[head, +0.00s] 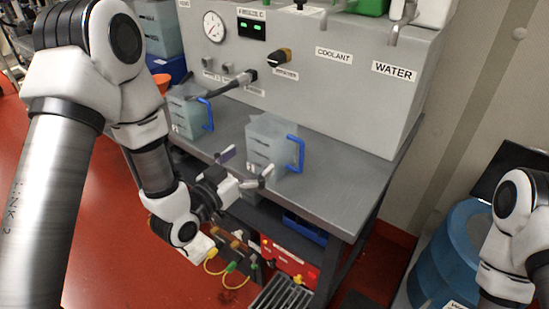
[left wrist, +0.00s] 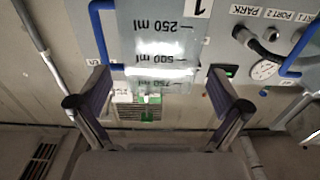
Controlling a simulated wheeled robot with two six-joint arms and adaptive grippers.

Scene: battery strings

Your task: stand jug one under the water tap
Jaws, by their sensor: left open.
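Jug one (head: 266,138) is a translucent jug with a blue handle (head: 297,155) on its right, standing upright on the grey bench. In the left wrist view the jug (left wrist: 155,45) shows upside down with a "1" label and millilitre marks. My left gripper (head: 246,168) is open in front of it, with the jug between or just beyond the fingers; I see no grip. The water tap (head: 397,28) is at the top right of the panel, above the WATER label (head: 394,71). My right gripper is out of view; only part of that arm shows.
A second jug (head: 187,113) with a blue handle stands to the left on the bench (head: 335,189). The coolant tap (head: 328,14) is left of the water tap. A hose with a connector (head: 233,84) juts from the panel. The bench right of jug one is clear.

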